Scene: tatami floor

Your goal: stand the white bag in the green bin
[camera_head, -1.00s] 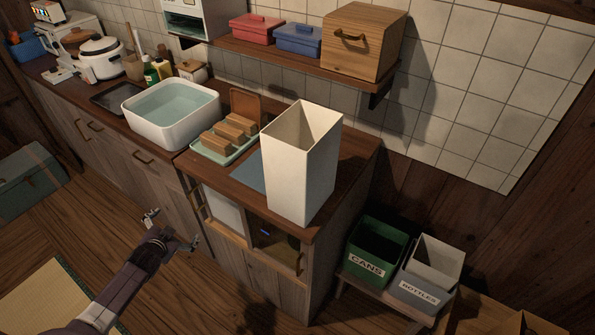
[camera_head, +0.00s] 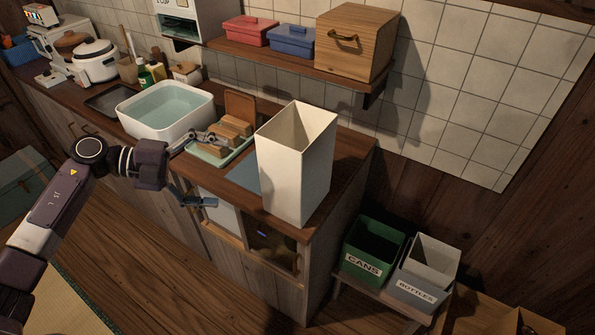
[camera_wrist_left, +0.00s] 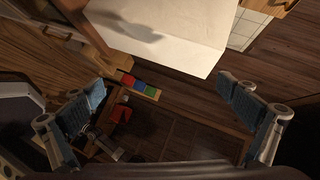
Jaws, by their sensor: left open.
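The white bag (camera_head: 296,165), tall and open-topped, stands upright on the right end of the wooden counter. Its pale side also fills the top of the left wrist view (camera_wrist_left: 165,28). The green bin (camera_head: 365,262), labelled CANS, is on a low stand at the lower right; its visible inside is dark. My left gripper (camera_head: 210,169) is open and empty, at the counter's front edge left of the bag and apart from it. In the left wrist view its fingers (camera_wrist_left: 163,92) are wide apart with nothing between them. My right gripper is not in view.
A grey bin (camera_head: 418,284) labelled BOTTLES, with a white liner, stands right beside the green bin. A tray (camera_head: 210,158) with wooden blocks and a white basin (camera_head: 166,108) of water sit left of the bag. A shelf (camera_head: 290,62) with boxes hangs behind, above the counter.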

